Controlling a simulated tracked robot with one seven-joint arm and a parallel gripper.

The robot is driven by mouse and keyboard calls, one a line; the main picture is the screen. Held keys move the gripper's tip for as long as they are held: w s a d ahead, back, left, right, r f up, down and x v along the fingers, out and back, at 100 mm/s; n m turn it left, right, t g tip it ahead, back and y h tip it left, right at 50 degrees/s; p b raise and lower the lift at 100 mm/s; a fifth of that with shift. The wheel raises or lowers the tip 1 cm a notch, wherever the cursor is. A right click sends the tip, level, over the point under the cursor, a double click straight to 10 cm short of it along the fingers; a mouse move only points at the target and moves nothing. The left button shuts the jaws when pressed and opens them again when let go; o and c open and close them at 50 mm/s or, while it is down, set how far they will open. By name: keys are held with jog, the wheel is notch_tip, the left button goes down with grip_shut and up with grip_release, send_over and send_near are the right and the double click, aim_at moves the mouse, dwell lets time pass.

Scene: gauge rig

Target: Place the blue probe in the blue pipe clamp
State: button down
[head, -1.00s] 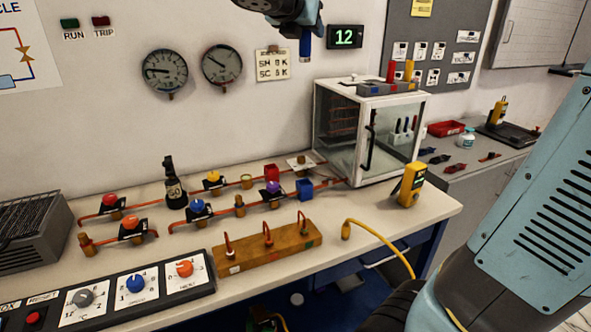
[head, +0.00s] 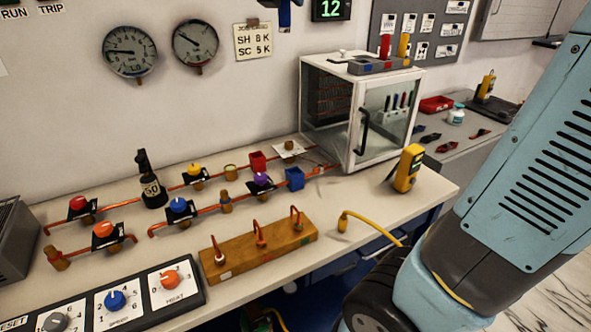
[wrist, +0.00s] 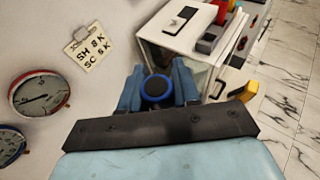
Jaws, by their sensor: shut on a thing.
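My gripper (wrist: 157,92) is shut on the blue probe, whose round blue and black end (wrist: 156,88) shows between the fingers in the wrist view. The blue pipe clamp (head: 294,178) appears as a small blue block at the right end of the front copper pipe, beside a purple-knobbed valve. The probe is well above the bench and apart from the clamp.
A red block (head: 257,161) stands on the rear pipe, close behind the blue one. A glass-fronted cabinet (head: 340,110) rises to the right.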

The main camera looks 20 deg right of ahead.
jog(key=s+d+f+m+g+h, duration=0.1)
jog(key=s+d+f+m+g, duration=0.2)
jog(key=f, duration=0.6)
jog(key=s+d+f+m+g+h, duration=0.1)
jog(key=s+d+f+h, duration=0.2)
jog(key=f, duration=0.7)
jog(key=s+d+f+m+g, duration=0.25)
jog(key=d+f, duration=0.25)
jog(key=f, duration=0.4)
send_over(299, 169)
jog(key=s, duration=0.1)
jog(key=shift+h, duration=0.3)
jog(key=f, duration=0.9)
jog(key=shift+d, duration=0.25)
jog(key=shift+w+a+f, duration=0.25)
jog(key=shift+w+f, duration=0.25)
jog(key=shift+f, duration=1.65)
jog(key=shift+f, duration=0.1)
jog(key=c, duration=0.8)
grip_release()
